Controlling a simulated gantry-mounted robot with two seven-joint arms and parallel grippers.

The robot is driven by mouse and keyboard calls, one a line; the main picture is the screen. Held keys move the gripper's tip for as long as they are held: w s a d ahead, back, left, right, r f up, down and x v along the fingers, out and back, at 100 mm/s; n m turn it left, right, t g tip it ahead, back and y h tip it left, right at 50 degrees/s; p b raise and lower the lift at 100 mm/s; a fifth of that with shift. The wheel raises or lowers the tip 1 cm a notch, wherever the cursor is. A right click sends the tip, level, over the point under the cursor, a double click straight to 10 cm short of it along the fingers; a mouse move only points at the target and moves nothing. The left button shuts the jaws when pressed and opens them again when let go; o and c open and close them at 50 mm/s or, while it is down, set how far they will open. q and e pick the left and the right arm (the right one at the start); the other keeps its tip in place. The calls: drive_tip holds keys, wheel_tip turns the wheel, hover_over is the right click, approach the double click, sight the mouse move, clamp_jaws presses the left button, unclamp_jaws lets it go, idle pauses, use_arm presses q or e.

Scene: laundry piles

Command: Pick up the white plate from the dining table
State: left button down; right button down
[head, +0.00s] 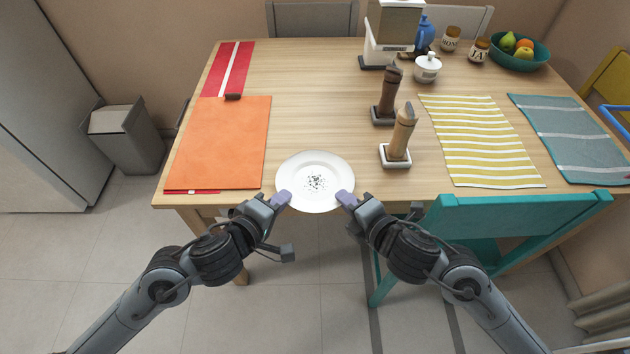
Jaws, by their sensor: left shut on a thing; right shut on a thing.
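The white plate (315,163) is at the front edge of the wooden dining table (318,70), its near rim reaching past that edge. It has dark specks in its middle. My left gripper (282,198) is shut on the plate's lower left rim. My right gripper (346,198) is shut on its lower right rim. The fingertips hide small parts of the rim. I cannot tell whether the plate touches the table or is slightly above it.
A light wooden mill (402,133) and a dark mill (388,90) stand right of the plate. An orange mat (220,142) lies left, a yellow striped cloth (480,140) right. A teal chair (520,215) stands at the front right. The table behind the plate is clear.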

drive_tip(key=shift+r+p, duration=1.1)
drive_tip(key=shift+r, duration=0.4)
drive_tip(key=shift+w, duration=0.1)
